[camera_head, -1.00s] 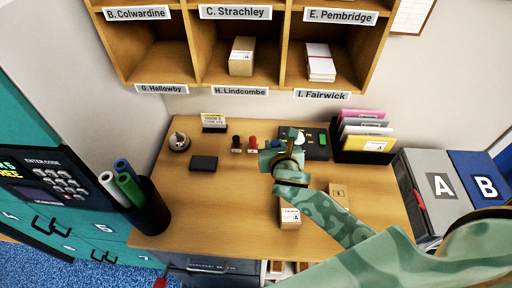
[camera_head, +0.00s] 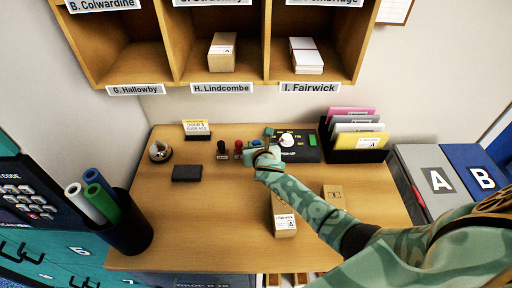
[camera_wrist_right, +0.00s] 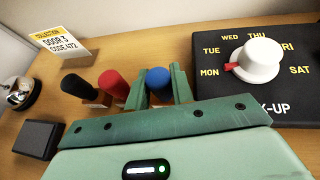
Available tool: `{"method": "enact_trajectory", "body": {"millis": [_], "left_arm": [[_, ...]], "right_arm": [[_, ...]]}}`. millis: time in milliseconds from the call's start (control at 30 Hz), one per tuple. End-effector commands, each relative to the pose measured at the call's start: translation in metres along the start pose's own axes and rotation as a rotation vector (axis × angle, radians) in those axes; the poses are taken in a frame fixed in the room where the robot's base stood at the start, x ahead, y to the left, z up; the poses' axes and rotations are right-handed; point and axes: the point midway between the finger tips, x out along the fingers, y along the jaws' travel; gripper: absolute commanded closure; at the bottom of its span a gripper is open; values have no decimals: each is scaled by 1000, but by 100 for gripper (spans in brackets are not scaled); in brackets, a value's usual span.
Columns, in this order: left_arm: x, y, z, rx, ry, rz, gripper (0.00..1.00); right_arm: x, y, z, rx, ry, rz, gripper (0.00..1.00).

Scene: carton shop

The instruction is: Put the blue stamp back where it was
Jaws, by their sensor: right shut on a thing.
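My right gripper (camera_head: 264,151) is at the back of the desk, between the red stamp and the dial box. In the right wrist view, its two fingers stand either side of the blue stamp (camera_wrist_right: 158,78) and are shut on it. The blue knob shows upright; its lower part is hidden behind the gripper, so I cannot tell whether it touches the desk. The red stamp (camera_wrist_right: 112,86) and black stamp (camera_wrist_right: 78,86) stand to its left, roughly in line with it. They also show in the head view, red (camera_head: 238,149) and black (camera_head: 222,149). My left gripper is not in view.
The black dial box (camera_head: 301,149) is close on the right, with a file rack (camera_head: 358,155) beyond. A dark pad (camera_head: 187,173), bell (camera_head: 160,151) and code sign (camera_head: 197,128) are left. Cartons (camera_head: 284,223) (camera_head: 333,195) lie by my arm. The desk's (camera_head: 190,220) front left is clear.

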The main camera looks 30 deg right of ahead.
Motion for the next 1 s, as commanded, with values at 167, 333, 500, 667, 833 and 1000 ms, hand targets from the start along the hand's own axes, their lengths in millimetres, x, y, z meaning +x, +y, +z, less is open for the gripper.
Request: {"method": "enact_trajectory", "body": {"millis": [167, 333, 500, 667, 833, 1000], "left_arm": [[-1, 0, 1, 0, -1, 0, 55], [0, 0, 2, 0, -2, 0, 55], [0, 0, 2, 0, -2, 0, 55], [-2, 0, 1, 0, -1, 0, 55], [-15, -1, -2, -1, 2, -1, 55], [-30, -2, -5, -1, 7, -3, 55]], "right_arm": [[0, 0, 1, 0, -1, 0, 91], [1, 0, -1, 0, -1, -1, 57], [0, 0, -1, 0, -1, 0, 55], [-1, 0, 2, 1, -1, 0, 55], [-26, 0, 5, -1, -1, 0, 55], [-68, 0, 5, 0, -1, 2, 55]]}}
